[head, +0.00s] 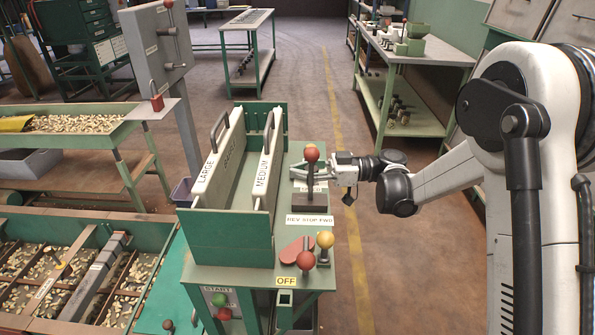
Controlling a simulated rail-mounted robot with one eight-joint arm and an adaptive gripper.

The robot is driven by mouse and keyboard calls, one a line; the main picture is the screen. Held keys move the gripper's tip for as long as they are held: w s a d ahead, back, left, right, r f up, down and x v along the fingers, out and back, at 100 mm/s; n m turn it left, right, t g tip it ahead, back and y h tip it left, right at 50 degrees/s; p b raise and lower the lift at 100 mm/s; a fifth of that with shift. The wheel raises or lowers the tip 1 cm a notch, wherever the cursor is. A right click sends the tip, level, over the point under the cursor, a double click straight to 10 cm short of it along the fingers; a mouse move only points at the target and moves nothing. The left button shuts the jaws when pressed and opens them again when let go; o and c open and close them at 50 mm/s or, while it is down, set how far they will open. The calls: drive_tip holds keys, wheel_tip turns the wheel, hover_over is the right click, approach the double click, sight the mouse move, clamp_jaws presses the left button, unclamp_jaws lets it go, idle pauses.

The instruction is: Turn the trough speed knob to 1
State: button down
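No knob labelled trough speed can be read in the head view. A small dark knob (168,324) sits at the bottom edge on a green surface; its marking cannot be read. My gripper (299,177) points left over the right side of the green machine (225,240). It is level with the red-ball lever (311,155), whose stem partly hides the fingers. Contact with the lever and finger opening cannot be told. The lever stands upright behind a "REV STOP FWD" label (310,220).
Red (306,261) and yellow (325,240) ball levers stand near an "OFF" label (286,281). Green (219,300) and red (223,314) buttons are on the front. Handled panels marked "LARGE" (207,168) and "MEDIUM" (264,170) rise left of the gripper. Open floor lies right.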

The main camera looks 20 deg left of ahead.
drive_tip(key=shift+d+g, duration=0.1)
drive_tip(key=shift+g, duration=0.2)
drive_tip(key=c, duration=1.6)
unclamp_jaws()
drive_tip(key=shift+c, duration=0.2)
drive_tip(key=shift+d, duration=0.1)
drive_tip(key=v, duration=1.2)
drive_tip(key=shift+o, duration=0.3)
drive_tip(key=shift+r, duration=0.1)
